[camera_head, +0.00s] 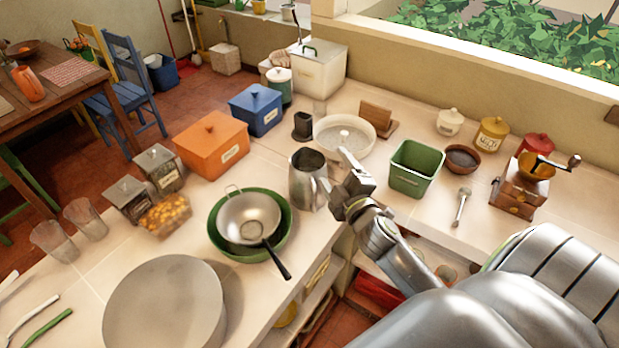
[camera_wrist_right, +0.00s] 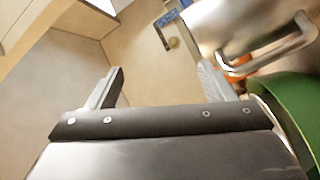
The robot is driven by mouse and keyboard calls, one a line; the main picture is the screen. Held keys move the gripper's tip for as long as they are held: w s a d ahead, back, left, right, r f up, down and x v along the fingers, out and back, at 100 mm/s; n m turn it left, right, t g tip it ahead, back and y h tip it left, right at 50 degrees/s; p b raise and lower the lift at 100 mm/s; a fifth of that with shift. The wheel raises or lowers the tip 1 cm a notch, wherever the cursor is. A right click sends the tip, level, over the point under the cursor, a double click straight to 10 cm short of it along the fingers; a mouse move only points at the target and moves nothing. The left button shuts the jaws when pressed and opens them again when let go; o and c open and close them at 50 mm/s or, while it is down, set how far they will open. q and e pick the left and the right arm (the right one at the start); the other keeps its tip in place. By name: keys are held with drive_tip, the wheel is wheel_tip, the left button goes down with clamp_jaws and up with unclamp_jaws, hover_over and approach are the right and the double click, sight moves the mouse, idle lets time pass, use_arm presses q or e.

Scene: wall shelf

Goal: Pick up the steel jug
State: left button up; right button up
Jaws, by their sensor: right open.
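The steel jug (camera_head: 307,181) stands upright on the counter near the middle of the head view, with its handle on the right side. My right gripper (camera_head: 337,170) is just right of the jug, on its handle side. In the right wrist view my right gripper (camera_wrist_right: 162,82) is open, with nothing between its fingers. There the jug's body (camera_wrist_right: 225,22) and curved handle (camera_wrist_right: 272,62) are at the upper right, beyond the right finger. Whether that finger touches the handle cannot be told. My left gripper is not in view.
A green bowl with sieves (camera_head: 270,247) stands in front-left of the jug. A black cup (camera_head: 303,126) and a round white dish (camera_head: 345,122) are behind it. A green bin (camera_head: 416,168) stands right of the gripper. An orange box (camera_head: 211,148) is to the left.

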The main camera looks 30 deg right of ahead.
drive_tip(key=w+a+r+n+g+y, duration=0.1)
drive_tip(key=a+r+n+g+y, duration=0.35)
drive_tip(key=n, duration=0.55)
drive_tip(key=w+a+r+n+g+y+p, duration=0.1)
drive_tip(key=w+a+r+n+y, duration=0.15)
drive_tip(key=a+n+y, duration=0.5)
drive_tip(key=w+a+r+n+g+y, duration=0.1)
drive_tip(key=a+r+n+g+y, duration=0.15)
drive_tip(key=r+n+y, duration=0.75)
drive_tip(key=n+g+h, duration=0.8)
drive_tip(key=n+h, duration=0.4)
drive_tip(key=h, duration=0.4)
approach(315, 186)
drive_tip(key=b+x, duration=0.7)
drive_tip(key=w+d+b+x, duration=0.1)
drive_tip(key=b+x, duration=0.3)
drive_tip(key=shift+a+f, duration=0.1)
drive_tip(key=shift+f, duration=0.15)
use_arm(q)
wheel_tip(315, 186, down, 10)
use_arm(e)
drive_tip(key=shift+r, duration=0.1)
